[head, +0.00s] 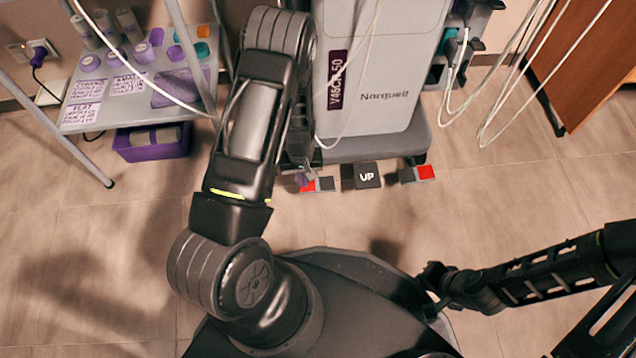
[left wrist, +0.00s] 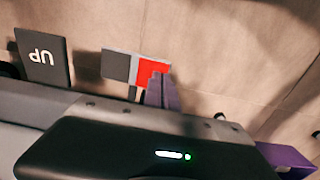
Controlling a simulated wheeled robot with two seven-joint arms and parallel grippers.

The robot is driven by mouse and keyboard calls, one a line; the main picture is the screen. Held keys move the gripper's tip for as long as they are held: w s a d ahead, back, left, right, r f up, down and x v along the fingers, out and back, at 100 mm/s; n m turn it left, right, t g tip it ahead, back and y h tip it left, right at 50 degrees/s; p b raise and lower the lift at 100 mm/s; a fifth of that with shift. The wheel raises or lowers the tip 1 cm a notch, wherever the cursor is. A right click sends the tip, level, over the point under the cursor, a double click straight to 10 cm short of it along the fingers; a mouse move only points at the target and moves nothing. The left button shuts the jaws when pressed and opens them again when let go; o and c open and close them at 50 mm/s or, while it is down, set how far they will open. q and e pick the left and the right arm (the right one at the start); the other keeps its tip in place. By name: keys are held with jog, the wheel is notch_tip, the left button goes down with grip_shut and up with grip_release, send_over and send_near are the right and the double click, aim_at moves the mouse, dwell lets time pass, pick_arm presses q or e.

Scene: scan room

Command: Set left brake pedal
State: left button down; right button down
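The left brake pedal (head: 322,185), a small grey plate with a red end, sits low at the front of the scanner base in the head view. In the left wrist view the pedal (left wrist: 117,66) shows its grey half and its red half. My left gripper (head: 303,179) reaches down beside its red end. In the left wrist view the fingertips (left wrist: 162,91) lie close together and overlap the red part; I cannot tell whether they touch it. My right gripper (head: 432,288) is dark and hangs above my base, away from the pedals; its finger opening is unclear.
A dark UP pedal (head: 367,175) and another grey and red pedal (head: 417,174) stand right of the left one. The scanner column (head: 385,100) rises behind. A cart (head: 80,118) and purple bin (head: 152,146) stand left. Cables hang at right. Floor in front is clear.

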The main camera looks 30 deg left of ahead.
pick_arm(q)
jog(key=shift+f, duration=0.45)
jog(key=shift+r, duration=0.1)
notch_tip(320, 180, up, 7)
jog(key=p, duration=0.5)
dwell(0.6)
